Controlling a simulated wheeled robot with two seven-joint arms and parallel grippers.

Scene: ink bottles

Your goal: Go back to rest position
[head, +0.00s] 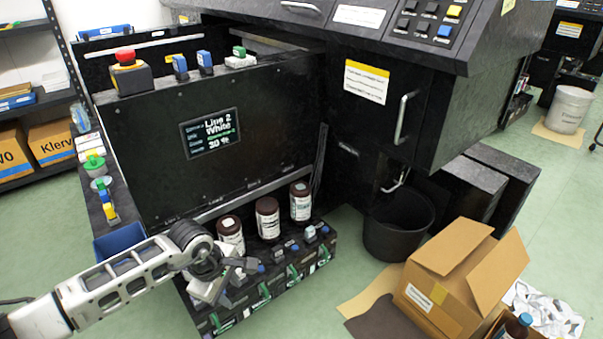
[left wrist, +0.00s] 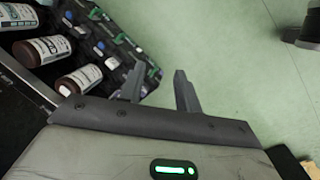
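My left gripper (head: 213,281) is in front of the left end of the black machine's bottle ledge. In the left wrist view its two fingers (left wrist: 160,88) stand apart with nothing between them. Three brown ink bottles with white labels stand in a row on the ledge: a left one (head: 230,233), a middle one (head: 267,218) and a right one (head: 300,201). They also show at the upper left of the left wrist view (left wrist: 78,78). The gripper is beside the row and appears apart from the bottles. My right gripper is not in view.
The ledge front (head: 268,290) has small knobs and green parts. A display panel (head: 210,132) is above it. A black bin (head: 398,226) and an open cardboard box (head: 452,283) stand on the floor at right. A blue tray (head: 118,241) is at left. Green floor between is clear.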

